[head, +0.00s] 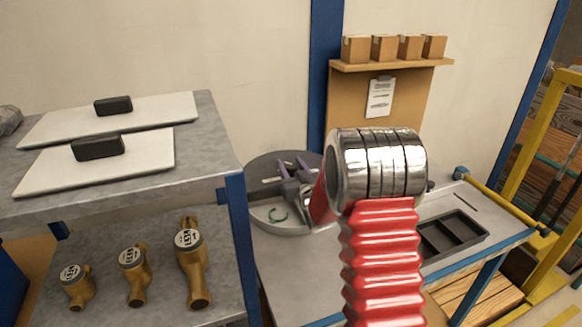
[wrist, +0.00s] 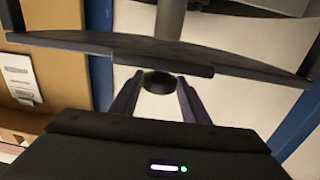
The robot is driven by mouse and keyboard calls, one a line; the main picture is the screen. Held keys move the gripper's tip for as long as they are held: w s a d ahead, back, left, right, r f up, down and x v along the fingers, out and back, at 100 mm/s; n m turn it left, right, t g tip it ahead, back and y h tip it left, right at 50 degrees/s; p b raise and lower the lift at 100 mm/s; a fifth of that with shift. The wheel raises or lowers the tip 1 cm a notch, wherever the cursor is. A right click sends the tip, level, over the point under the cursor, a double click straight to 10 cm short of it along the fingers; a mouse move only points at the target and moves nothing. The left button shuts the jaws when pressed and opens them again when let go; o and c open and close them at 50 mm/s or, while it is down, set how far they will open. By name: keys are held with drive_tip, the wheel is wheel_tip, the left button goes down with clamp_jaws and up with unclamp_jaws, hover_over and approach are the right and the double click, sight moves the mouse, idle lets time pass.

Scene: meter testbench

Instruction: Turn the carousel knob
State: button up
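The carousel is a round grey unit (head: 262,168) on the bench in the head view, partly hidden behind my arm. In the wrist view its dark plate edge (wrist: 215,64) spans the picture. The knob (wrist: 158,82) is a small, dark, round piece below that plate in the wrist view. I cannot pick it out in the head view. My gripper (wrist: 157,97) has two dark purple fingers, one on each side of the knob. They are open, with narrow gaps to the knob. In the head view my gripper (head: 287,170) is over the carousel.
A metal shelf (head: 212,130) with white boards and brass meters (head: 190,265) stands left of the carousel. A black divided tray (head: 452,238) lies on the bench at right. Small boxes (head: 384,47) stand on a wall shelf behind.

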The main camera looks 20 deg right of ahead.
drive_tip(key=o, duration=0.3)
drive_tip(key=shift+s, duration=0.15)
drive_tip(key=s, duration=1.3)
drive_tip(key=shift+s+a, duration=0.25)
drive_tip(key=shift+a, duration=0.1)
